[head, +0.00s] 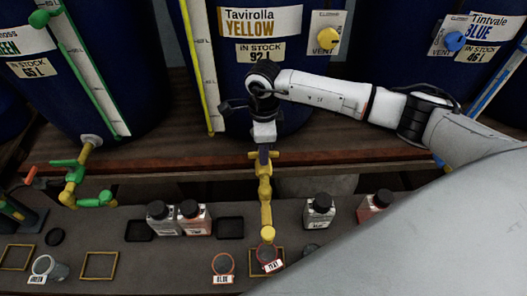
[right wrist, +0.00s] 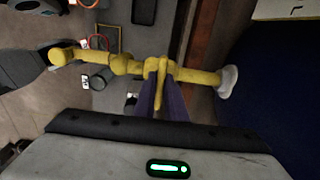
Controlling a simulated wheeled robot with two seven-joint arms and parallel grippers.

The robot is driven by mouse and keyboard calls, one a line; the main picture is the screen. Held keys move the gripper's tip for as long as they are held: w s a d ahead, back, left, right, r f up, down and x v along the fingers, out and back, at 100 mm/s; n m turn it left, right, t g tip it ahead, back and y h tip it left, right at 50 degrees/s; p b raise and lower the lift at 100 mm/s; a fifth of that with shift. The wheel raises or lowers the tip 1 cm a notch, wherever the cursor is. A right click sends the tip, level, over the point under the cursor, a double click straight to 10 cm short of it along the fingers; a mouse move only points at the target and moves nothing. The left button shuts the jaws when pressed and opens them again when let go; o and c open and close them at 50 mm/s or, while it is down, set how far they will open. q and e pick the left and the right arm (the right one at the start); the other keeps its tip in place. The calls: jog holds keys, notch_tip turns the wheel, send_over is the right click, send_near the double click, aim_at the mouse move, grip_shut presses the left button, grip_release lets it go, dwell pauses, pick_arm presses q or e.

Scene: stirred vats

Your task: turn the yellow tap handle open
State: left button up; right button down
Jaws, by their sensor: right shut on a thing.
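The yellow tap (head: 265,190) juts forward from below the vat labelled Tavirolla Yellow (head: 285,75), its spout end over the bench. My right gripper (head: 263,154) reaches down to the tap from above. In the right wrist view the two purple fingers (right wrist: 165,95) are shut on the yellow handle (right wrist: 162,70), one on each side. The handle lies crosswise to the yellow pipe (right wrist: 195,77) there. In the head view the gripper hides most of the handle. My left gripper is in neither view.
A red-rimmed beaker (head: 267,252) stands below the yellow spout, with another beaker (head: 222,264) to its left. Bottles (head: 193,218) stand on the bench (head: 150,265). A green tap (head: 75,180) is at left. A wooden ledge (head: 190,158) runs behind. My right arm covers the lower right.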

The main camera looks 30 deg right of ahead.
jog(key=n+b, duration=0.1)
jog(key=b, duration=0.1)
jog(key=n+b, duration=0.1)
jog(key=n, duration=0.1)
jog(key=shift+f+n+b, duration=0.2)
jog(key=shift+n+b, duration=0.1)
jog(key=shift+b, duration=0.05)
jog(key=n+b, duration=0.3)
jog(key=shift+n, duration=0.3)
jog(key=n+b, duration=0.3)
jog(key=shift+n, duration=0.3)
jog(key=n+b, duration=0.2)
jog(key=n, duration=0.1)
jog(key=shift+r+n, duration=0.15)
jog(key=shift+n, duration=0.15)
jog(key=shift+n+b, duration=0.45)
jog(key=shift+n, duration=0.25)
pick_arm(q)
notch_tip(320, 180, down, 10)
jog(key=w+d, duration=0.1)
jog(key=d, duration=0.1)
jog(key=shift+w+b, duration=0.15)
jog(key=shift+b, duration=0.3)
pick_arm(e)
jog(key=shift+r+n, duration=0.1)
jog(key=shift+n, duration=0.8)
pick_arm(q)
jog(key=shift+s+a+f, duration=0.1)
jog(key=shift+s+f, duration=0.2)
